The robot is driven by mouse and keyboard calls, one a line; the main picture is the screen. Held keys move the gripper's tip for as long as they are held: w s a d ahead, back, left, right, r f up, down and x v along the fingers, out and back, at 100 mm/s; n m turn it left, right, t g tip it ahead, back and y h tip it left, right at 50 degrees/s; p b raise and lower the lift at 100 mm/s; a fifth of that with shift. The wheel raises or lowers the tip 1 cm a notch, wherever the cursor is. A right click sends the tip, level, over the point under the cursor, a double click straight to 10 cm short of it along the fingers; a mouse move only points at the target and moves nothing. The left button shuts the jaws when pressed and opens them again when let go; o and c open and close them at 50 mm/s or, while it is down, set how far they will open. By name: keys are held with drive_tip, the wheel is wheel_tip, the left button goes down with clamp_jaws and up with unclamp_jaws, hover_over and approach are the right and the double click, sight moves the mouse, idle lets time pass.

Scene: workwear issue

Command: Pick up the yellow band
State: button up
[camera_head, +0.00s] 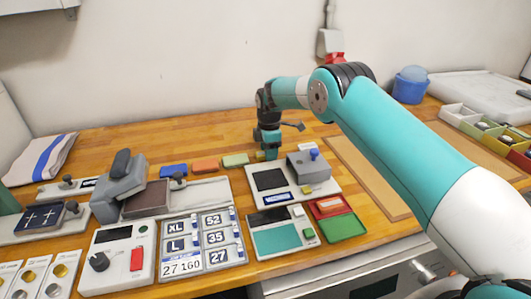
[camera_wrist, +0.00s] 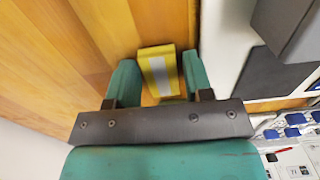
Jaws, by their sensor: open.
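The yellow band (camera_wrist: 158,62), with a pale grey stripe along its middle, lies on the wooden bench. In the wrist view it sits between the two green fingers of my gripper (camera_wrist: 160,74). The fingers are open, one on each side of the band; I cannot tell if they touch it. In the head view, my gripper (camera_head: 269,150) points down at the back of the bench, and only a small yellow bit of the band (camera_head: 260,156) shows beside it.
Blue (camera_head: 173,171), orange (camera_head: 205,166) and pale green (camera_head: 236,160) pieces lie in a row left of my gripper. A light device with a dark pad (camera_head: 270,180) stands close in front. A cork-like board (camera_head: 365,175) lies to the right. A blue tub (camera_head: 409,88) stands further back.

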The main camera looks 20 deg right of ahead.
drive_tip(key=shift+c, duration=0.2)
drive_tip(key=c, duration=0.6)
drive_tip(key=shift+c, duration=0.2)
drive_tip(key=shift+r, duration=0.15)
